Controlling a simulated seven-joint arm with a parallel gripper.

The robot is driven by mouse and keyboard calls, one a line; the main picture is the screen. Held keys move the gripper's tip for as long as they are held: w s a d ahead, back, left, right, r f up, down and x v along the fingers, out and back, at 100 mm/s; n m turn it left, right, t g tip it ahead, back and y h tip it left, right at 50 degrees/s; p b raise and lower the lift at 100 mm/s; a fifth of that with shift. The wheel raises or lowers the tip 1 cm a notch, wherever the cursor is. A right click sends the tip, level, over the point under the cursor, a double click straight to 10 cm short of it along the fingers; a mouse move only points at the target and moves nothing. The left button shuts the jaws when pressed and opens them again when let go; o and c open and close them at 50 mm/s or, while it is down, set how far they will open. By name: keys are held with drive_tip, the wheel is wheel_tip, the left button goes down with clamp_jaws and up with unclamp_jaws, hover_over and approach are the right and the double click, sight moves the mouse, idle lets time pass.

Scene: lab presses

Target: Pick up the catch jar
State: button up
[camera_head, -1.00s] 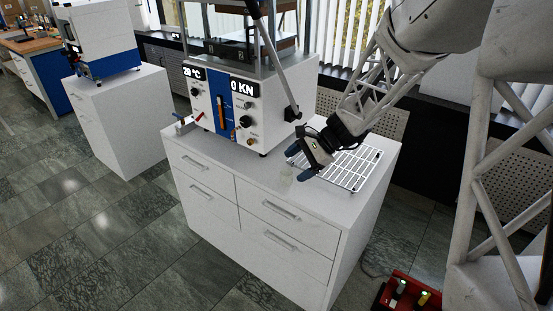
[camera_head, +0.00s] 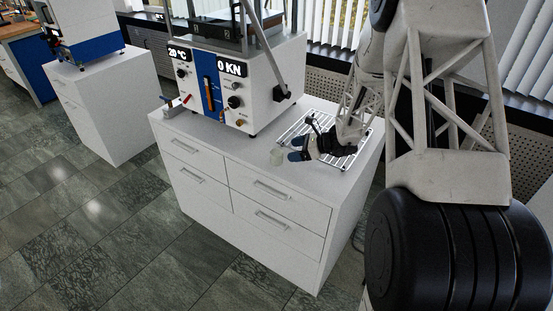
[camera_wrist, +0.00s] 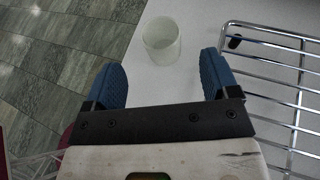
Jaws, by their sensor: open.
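The catch jar (camera_wrist: 162,42) is a small translucent whitish cup. In the wrist view it stands on the white cabinet top, ahead of my gripper (camera_wrist: 160,80) and roughly between the lines of its two blue fingers. It is apart from both fingertips. In the head view the jar (camera_head: 277,157) stands near the front of the cabinet top, just left of my gripper (camera_head: 294,149). My gripper is open and empty, low over the cabinet top and tilted. The arm hides part of the gripper in the head view.
A wire rack (camera_head: 297,130) lies on the cabinet top (camera_head: 225,142) behind my gripper; in the wrist view the rack (camera_wrist: 262,48) is close to the right finger. The lab press (camera_head: 240,85) stands at the left back. The cabinet top left of the jar is clear.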

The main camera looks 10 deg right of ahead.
sight(277, 153)
drive_tip(key=shift+f, duration=0.15)
drive_tip(key=shift+x, duration=1.3)
drive_tip(key=shift+x, duration=2.6)
drive_tip(key=c, duration=1)
